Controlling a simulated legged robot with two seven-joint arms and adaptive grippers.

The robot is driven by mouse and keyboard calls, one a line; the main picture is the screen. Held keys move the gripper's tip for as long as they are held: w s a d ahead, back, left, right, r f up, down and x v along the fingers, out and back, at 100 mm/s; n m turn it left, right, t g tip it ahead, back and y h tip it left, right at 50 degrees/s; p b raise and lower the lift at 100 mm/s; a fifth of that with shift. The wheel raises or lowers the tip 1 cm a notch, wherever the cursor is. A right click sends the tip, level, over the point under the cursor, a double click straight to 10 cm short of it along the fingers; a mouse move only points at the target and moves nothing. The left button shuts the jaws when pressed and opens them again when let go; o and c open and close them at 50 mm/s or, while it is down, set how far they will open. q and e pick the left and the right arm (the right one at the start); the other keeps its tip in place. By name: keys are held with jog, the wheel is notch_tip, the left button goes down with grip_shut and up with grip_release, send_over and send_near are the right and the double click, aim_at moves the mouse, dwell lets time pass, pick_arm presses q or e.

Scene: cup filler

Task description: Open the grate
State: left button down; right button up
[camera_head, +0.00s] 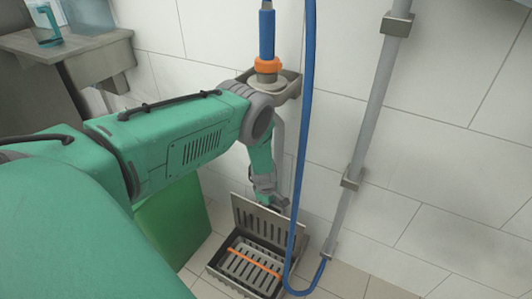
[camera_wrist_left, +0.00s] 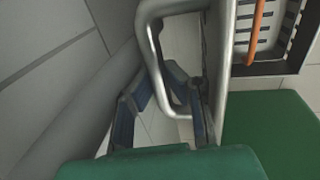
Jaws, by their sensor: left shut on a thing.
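The slotted metal grate (camera_head: 262,219) stands raised, tilted up at the back of the floor drain box (camera_head: 214,266). My left gripper (camera_head: 270,196) is at the grate's upper edge, on its back side. In the left wrist view the grate shows nearly edge-on (camera_wrist_left: 214,70), with a bent metal handle (camera_wrist_left: 150,38) on it. My left gripper (camera_wrist_left: 166,98) is shut on this handle, with its dark fingers on both sides of it. The exact finger contact is partly hidden by the handle. My right gripper is in neither view.
Inside the box sits a slotted basket with an orange handle (camera_head: 255,263). A blue hose (camera_head: 304,130) hangs in front of the wall, close to the box's right side. A grey pipe (camera_head: 363,140) runs down the tiled wall. A sink counter (camera_head: 80,50) stands at upper left.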

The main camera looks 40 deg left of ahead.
pick_arm(q)
jog(key=shift+w+d+r, duration=0.1)
jog(key=shift+w+r, duration=0.15)
jog(key=shift+w, duration=0.8)
jog(key=c, duration=1.5)
grip_release()
jog(key=shift+c, duration=0.2)
jog(key=shift+s+f, duration=0.1)
jog(key=shift+s, duration=0.15)
